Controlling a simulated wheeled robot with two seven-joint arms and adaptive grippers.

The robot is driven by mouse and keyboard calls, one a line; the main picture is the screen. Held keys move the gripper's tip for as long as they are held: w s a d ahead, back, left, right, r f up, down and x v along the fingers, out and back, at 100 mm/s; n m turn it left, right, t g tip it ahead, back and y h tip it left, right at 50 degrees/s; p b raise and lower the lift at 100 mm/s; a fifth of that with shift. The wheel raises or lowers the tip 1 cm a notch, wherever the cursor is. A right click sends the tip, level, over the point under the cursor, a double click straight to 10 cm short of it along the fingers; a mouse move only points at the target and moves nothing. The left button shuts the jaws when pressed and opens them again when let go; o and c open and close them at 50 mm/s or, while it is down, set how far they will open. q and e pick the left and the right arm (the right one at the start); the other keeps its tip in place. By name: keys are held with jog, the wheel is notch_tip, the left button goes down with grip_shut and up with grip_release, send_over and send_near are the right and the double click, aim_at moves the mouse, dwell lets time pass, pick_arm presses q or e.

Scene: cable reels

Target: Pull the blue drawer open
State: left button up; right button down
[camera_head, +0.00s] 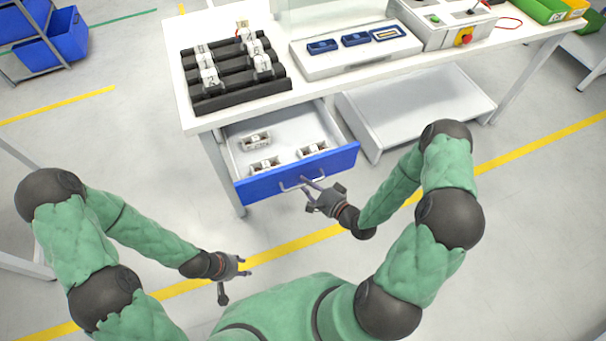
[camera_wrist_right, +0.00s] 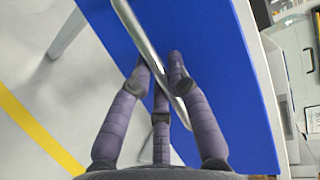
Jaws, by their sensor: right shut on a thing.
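The blue drawer (camera_head: 270,183) is pulled out from under the white workbench, and its inside shows. Several small white and dark parts lie in it. Its metal handle (camera_head: 302,184) is on the blue front. My right gripper (camera_head: 313,187) is at the handle, shut on it. In the right wrist view the fingers of my right gripper (camera_wrist_right: 160,75) close around the handle bar (camera_wrist_right: 143,42) in front of the blue drawer front (camera_wrist_right: 215,60). My left gripper (camera_head: 234,278) hangs low and empty to the left, away from the drawer, with its fingers apart.
The workbench (camera_head: 290,99) carries a black rack (camera_head: 235,75) and a grey tray with blue parts (camera_head: 355,48). A control box with a red and yellow button (camera_head: 464,37) stands at the right. A low grey shelf (camera_head: 415,103) is beside the drawer. Floor in front is clear.

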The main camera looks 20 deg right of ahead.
jog(key=shift+s, duration=0.3)
jog(key=c, duration=1.4)
grip_release()
jog(key=v, duration=1.2)
